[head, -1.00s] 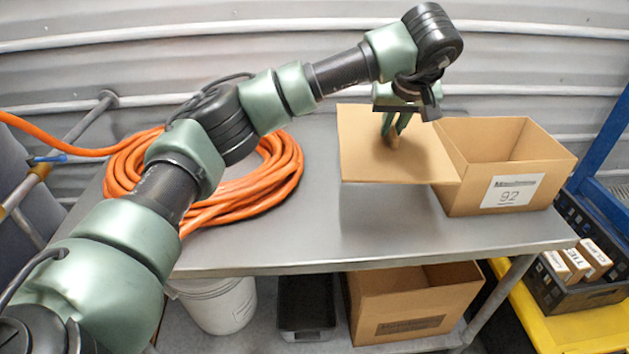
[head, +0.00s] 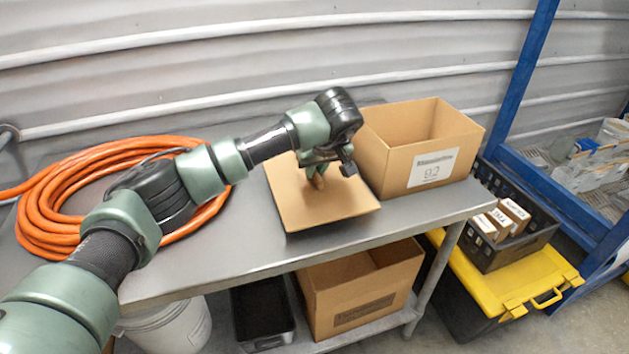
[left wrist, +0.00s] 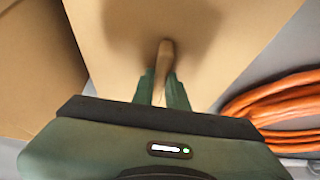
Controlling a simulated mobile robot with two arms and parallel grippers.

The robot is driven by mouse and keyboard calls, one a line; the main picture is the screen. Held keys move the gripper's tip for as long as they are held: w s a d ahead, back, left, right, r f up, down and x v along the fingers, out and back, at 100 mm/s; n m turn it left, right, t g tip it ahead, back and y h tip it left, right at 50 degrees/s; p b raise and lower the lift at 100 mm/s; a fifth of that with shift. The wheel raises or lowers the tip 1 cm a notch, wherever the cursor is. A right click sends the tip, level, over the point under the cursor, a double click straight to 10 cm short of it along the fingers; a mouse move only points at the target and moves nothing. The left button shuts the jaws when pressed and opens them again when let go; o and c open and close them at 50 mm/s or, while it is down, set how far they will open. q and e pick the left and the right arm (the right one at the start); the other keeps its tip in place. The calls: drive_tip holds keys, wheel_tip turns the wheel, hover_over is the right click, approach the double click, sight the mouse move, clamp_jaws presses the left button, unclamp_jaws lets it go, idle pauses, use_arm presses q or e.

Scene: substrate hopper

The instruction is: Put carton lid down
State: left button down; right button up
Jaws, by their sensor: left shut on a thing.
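The carton lid (head: 335,210) is a flat tan cardboard panel, low at the table top and left of the open carton (head: 400,155) labelled 92. I cannot tell for sure whether it touches the table. My left gripper (head: 316,180) is above the lid, shut on its small brown handle. In the left wrist view, the lid (left wrist: 230,45) fills the middle and the fingers (left wrist: 163,88) pinch the upright handle (left wrist: 165,58). The carton also shows at the left of that view (left wrist: 35,70). My right gripper is not in view.
A coiled orange hose (head: 60,205) lies on the left of the grey table (head: 235,255). Below are another open box (head: 360,295), a black bin (head: 262,312) and a white bucket (head: 170,330). A black crate with small boxes (head: 515,245) sits on a yellow-lidded tote (head: 545,275) at right.

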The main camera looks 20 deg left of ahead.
sight(315, 183)
use_arm(q)
wheel_tip(315, 183, down, 4)
drive_tip(key=shift+f+p, duration=0.15)
drive_tip(key=shift+p, duration=0.25)
drive_tip(key=shift+f, duration=0.1)
drive_tip(key=c, duration=1.4)
unclamp_jaws()
drive_tip(key=shift+r, duration=0.2)
drive_tip(key=b+v, duration=0.2)
drive_tip(key=v, duration=1)
drive_tip(key=shift+f, duration=0.1)
